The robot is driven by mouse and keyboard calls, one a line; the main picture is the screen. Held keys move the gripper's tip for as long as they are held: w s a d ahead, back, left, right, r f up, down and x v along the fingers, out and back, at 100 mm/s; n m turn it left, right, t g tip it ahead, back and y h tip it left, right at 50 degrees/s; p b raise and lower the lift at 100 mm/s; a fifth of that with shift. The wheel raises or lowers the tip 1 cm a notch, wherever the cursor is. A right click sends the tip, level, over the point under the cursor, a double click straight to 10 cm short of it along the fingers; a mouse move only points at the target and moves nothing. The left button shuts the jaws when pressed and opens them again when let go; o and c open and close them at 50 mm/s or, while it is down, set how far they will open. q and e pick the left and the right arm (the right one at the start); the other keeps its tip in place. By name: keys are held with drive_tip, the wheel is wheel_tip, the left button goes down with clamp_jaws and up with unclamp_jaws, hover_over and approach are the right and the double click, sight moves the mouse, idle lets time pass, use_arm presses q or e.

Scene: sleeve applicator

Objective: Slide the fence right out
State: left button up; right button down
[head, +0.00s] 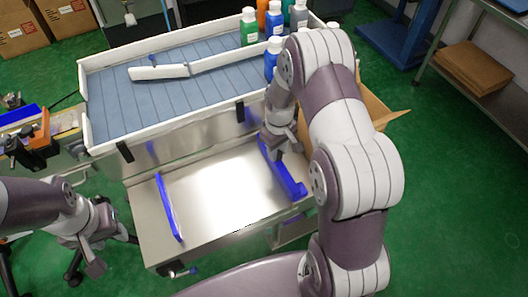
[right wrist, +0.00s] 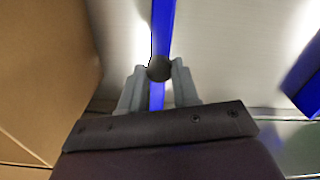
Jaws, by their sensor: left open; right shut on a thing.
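A blue fence (head: 290,180) stands on the right part of the bare steel shelf (head: 222,195), below the conveyor's side. My right gripper (head: 275,150) is over this fence and partly hides it. In the right wrist view, the right gripper (right wrist: 159,85) is shut on a dark round knob (right wrist: 159,68) on the blue fence (right wrist: 163,25). A second blue fence (head: 168,207) stands at the left of the shelf; a blue piece (right wrist: 308,85) shows at the right of the wrist view. My left gripper (head: 94,262) is open and empty, left of the shelf.
The grey conveyor (head: 130,104) with white side rails is behind the shelf, with several bottles (head: 249,27) at its right. A cardboard box (head: 375,108) is beside the shelf's right end. The shelf between the fences is clear.

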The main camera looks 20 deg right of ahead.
drive_tip(key=shift+w, duration=0.1)
drive_tip(key=c, duration=0.8)
unclamp_jaws()
wheel_tip(320, 180, up, 13)
drive_tip(key=shift+f, duration=0.15)
